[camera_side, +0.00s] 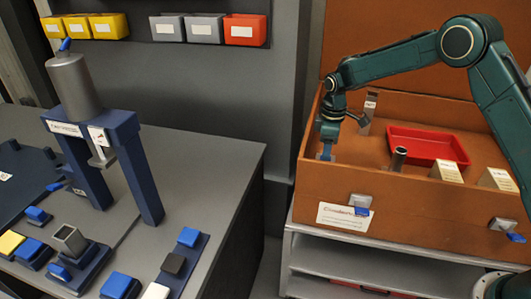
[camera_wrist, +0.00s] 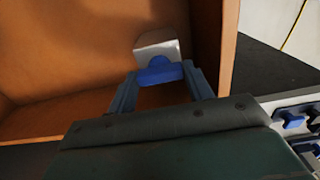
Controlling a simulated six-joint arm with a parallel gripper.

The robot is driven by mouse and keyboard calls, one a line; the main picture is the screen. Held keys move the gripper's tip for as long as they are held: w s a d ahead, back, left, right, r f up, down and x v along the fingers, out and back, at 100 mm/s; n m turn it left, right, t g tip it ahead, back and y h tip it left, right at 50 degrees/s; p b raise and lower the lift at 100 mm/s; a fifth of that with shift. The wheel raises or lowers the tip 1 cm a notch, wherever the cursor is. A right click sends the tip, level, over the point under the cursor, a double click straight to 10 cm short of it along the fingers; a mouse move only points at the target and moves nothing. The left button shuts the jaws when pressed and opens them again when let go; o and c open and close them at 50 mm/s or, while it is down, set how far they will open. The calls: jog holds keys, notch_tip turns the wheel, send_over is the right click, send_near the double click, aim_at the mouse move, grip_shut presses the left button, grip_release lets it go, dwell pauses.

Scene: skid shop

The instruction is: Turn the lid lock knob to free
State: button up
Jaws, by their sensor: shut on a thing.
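In the wrist view a blue knob (camera_wrist: 158,72) sits on a pale metal block (camera_wrist: 156,47) against the orange-brown wall of the box. My gripper (camera_wrist: 163,82) has one finger on each side of the knob and is shut on it. In the side view my gripper (camera_side: 326,152) points down at the left end of the orange-brown box (camera_side: 290,178); the knob cannot be made out there. The lid (camera_side: 425,35) stands raised behind the box.
The box holds a red tray (camera_side: 412,145), a dark cylinder (camera_side: 398,158), a metal upright (camera_side: 368,115) and pale blocks (camera_side: 446,171). Two blue-tabbed latches (camera_side: 360,202) are on its front. A grey bench (camera_side: 205,160) with a blue press stands left, across a gap.

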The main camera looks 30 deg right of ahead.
jog(key=shift+w+r, duration=0.1)
jog(key=o, duration=1)
notch_tip(320, 180, up, 14)
jog(key=shift+f, duration=0.15)
dwell(0.5)
